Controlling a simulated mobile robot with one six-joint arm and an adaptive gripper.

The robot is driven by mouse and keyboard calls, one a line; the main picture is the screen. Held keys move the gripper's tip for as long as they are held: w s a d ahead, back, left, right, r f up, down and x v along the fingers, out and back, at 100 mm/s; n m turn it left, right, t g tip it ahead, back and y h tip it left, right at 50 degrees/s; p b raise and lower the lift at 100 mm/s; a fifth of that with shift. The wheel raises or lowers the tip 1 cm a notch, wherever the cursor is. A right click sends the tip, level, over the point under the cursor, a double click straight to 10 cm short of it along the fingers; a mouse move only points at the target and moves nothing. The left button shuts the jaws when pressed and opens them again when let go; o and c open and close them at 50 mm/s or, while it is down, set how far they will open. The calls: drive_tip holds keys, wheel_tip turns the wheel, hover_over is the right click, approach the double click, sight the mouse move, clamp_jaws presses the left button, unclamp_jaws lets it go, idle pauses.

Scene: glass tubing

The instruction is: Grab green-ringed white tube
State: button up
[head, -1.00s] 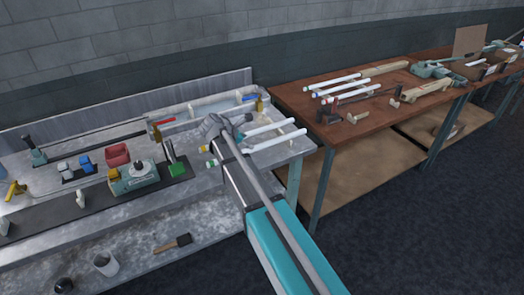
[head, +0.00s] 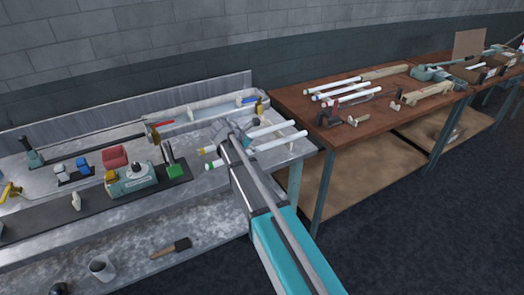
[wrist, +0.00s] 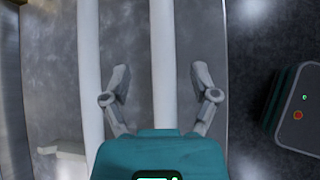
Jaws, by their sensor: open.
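The green-ringed white tube (head: 284,141) lies on the metal bench, its green-marked end left of my arm and its middle hidden behind the arm. A yellow-ringed white tube (head: 277,129) lies roughly parallel, just behind it. In the wrist view my gripper (wrist: 160,75) is open, with a white tube (wrist: 163,45) running between its fingers and not clasped. It looks like the green-ringed one, being nearer the bench's front edge, but no ring shows there. The other tube (wrist: 90,60) passes outside the left finger. The height of the fingers above the tube is unclear.
The metal bench (head: 225,195) also holds a green-and-grey tool (head: 130,180), a red bin (head: 114,157) and a green block (head: 174,171) left of the tubes. A wooden table (head: 390,125) with more white tubes stands to the right. Dark floor lies in front.

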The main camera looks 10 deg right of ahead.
sight(258, 147)
drive_tip(key=shift+b+x, duration=0.9)
drive_tip(key=shift+x, duration=0.85)
drive_tip(key=shift+r, duration=0.1)
clamp_jaws()
